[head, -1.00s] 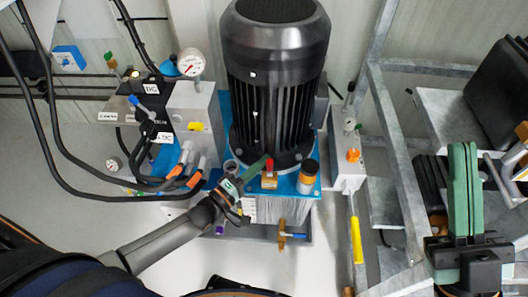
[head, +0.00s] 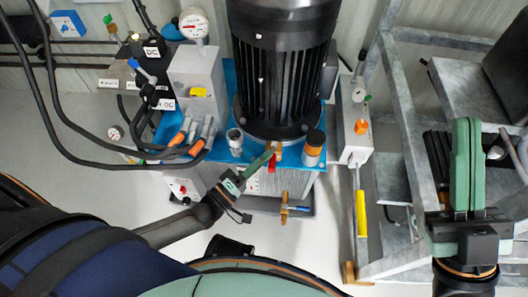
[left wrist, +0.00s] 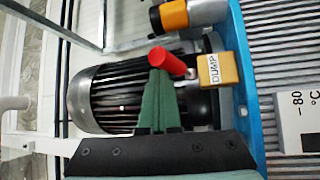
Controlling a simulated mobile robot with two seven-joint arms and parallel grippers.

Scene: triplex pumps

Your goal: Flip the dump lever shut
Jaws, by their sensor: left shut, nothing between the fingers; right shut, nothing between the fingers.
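The dump lever is a short red handle (left wrist: 169,62) on a yellow block (left wrist: 218,70) labelled "DUMP", near the left wrist view's middle. There the handle slants up and left from the block. In the head view the red handle (head: 271,164) shows small at the blue base's front edge, below the motor. My left gripper (head: 268,155) is shut and empty, its green fingertips (left wrist: 160,58) right at the handle and overlapping it in both views. I cannot tell whether they touch. My right gripper (head: 466,125) is shut and empty at the far right, pointing up.
The black motor (head: 285,75) stands just behind the lever. An orange and black cap (head: 313,148) is close on its right, a silver fitting (head: 235,142) on its left. A brass valve (head: 284,208) sits below. Black hoses (head: 75,150) loop at left. A metal frame (head: 400,130) stands at right.

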